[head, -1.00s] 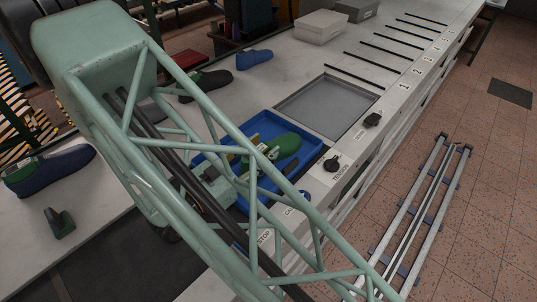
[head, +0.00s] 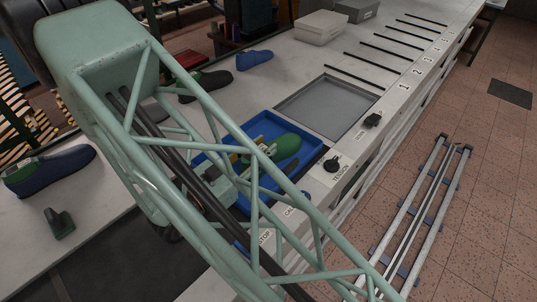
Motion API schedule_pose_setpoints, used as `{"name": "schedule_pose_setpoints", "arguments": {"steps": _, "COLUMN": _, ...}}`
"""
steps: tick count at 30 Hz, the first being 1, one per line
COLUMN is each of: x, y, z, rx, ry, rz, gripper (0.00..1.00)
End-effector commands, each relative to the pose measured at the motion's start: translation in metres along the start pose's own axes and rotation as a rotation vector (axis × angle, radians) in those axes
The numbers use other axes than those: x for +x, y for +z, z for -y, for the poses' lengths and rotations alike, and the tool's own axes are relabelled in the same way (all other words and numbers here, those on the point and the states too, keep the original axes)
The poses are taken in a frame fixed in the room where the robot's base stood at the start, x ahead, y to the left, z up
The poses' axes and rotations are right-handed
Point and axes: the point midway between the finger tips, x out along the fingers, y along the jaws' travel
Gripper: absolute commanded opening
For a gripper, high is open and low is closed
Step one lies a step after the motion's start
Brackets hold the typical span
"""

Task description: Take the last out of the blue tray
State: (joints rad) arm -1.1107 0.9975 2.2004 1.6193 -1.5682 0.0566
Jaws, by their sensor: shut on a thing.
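The blue tray (head: 314,151) sits on the white bench, partly hidden behind my lattice arm. A green last (head: 284,145) shows over the tray, its toe end pointing right. My gripper (head: 245,158) is at the last's left end, partly covered by arm struts, and is shut on the last. I cannot tell whether the last touches the tray floor.
A grey recessed plate (head: 328,105) lies beyond the tray, with black slotted strips further back. Blue and green lasts (head: 253,60) stand on the bench at the back and left (head: 50,170). Grey bins (head: 320,27) stand at the back. Black knobs (head: 332,163) line the front edge.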

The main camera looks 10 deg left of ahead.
Motion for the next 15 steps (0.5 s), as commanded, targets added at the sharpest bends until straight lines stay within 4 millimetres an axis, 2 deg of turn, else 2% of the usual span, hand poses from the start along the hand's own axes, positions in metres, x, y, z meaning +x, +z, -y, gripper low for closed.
{"name": "schedule_pose_setpoints", "arguments": {"steps": 4, "x": 0.0, "y": 0.0002, "z": -0.0002, "rx": -0.001, "ry": 0.0, "rz": 0.0, "gripper": 0.0}}
{"name": "schedule_pose_setpoints", "arguments": {"steps": 15, "x": 0.0001, "y": -0.0012, "z": -0.0002, "rx": 0.0, "ry": 0.0, "rz": 0.0, "gripper": 0.0}}
